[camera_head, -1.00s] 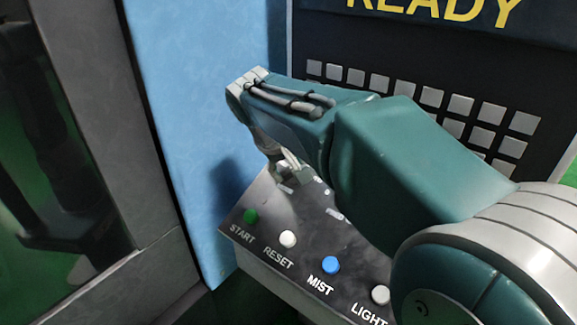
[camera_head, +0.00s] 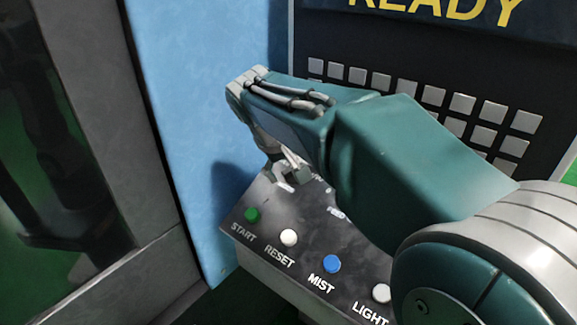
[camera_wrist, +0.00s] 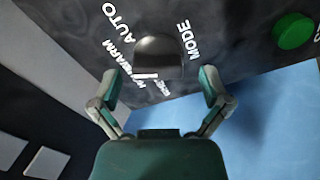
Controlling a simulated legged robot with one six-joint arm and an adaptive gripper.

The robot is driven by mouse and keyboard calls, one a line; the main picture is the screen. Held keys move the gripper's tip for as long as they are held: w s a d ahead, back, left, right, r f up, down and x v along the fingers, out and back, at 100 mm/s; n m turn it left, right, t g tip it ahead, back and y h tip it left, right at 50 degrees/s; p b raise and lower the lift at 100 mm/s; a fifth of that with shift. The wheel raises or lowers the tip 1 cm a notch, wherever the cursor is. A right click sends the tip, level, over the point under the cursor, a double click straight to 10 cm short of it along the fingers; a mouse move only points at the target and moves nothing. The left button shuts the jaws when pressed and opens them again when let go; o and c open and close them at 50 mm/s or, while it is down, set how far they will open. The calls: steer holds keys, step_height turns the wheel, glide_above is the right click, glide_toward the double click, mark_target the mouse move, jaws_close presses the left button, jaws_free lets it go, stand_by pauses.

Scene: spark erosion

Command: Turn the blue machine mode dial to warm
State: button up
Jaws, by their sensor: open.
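The mode dial (camera_wrist: 158,52) is a dark, rounded knob on the black control panel (camera_head: 305,235). In the wrist view, MODE, AUTO and WARM labels and a partly hidden one surround it. A white mark shows on the knob's edge near the WARM side; I cannot tell exactly which label it points to. My gripper (camera_wrist: 160,86) is open, its fingers on either side of the dial's near edge, with no clear contact on the knob. In the head view my gripper (camera_head: 289,179) is low over the panel's back part, and the dial cannot be made out there.
Green START (camera_head: 252,214), white RESET (camera_head: 289,237), blue MIST (camera_head: 332,263) and white LIGHT (camera_head: 381,293) buttons line the panel's front. A keypad (camera_head: 432,95) under a READY screen (camera_head: 440,12) stands behind. A blue wall (camera_head: 195,110) rises to the left.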

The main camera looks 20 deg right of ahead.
steer(key=v, duration=1.1)
steer(key=shift+a+r, duration=0.25)
steer(key=shift+r, duration=0.05)
steer(key=shift+s+d, duration=0.1)
steer(key=shift+s, duration=0.05)
